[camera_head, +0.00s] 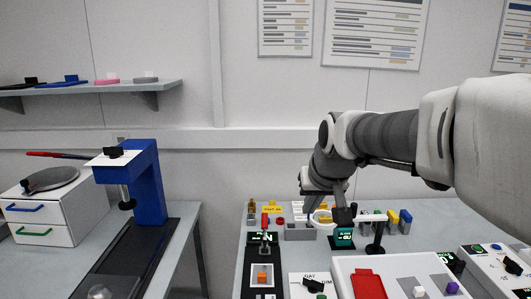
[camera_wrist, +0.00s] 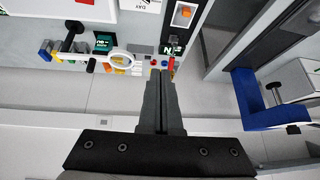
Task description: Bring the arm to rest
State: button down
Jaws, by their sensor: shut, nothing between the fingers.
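My arm reaches in from the right in the head view, and my gripper (camera_head: 342,218) hangs at its end, pointing down over the back of the right-hand workbench. In the wrist view my gripper (camera_wrist: 160,76) shows two dark fingers lying together, with nothing between them. In the head view the fingertips overlap a small box with a green-lit display (camera_head: 344,237); I cannot tell the gap between them. The wrist view shows this display (camera_wrist: 103,41) to the left of the fingers, so they look apart from it.
A blue press-like stand (camera_head: 148,185) and a white drawer unit (camera_head: 48,212) stand on the left bench. A white panel with a red plate (camera_head: 368,284) and several small coloured parts crowd the right bench. A wall shelf (camera_head: 150,86) is at upper left. Space between the benches is open.

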jog(key=s+d+f, duration=0.2)
jog(key=s, duration=0.9)
jog(key=s+d+f+g+h, duration=0.1)
jog(key=s+d+f, duration=0.1)
jog(key=s, duration=1)
jog(key=shift+s+d+f+m, duration=0.25)
jog(key=shift+d+f+m, duration=0.05)
jog(key=shift+f+m, duration=0.1)
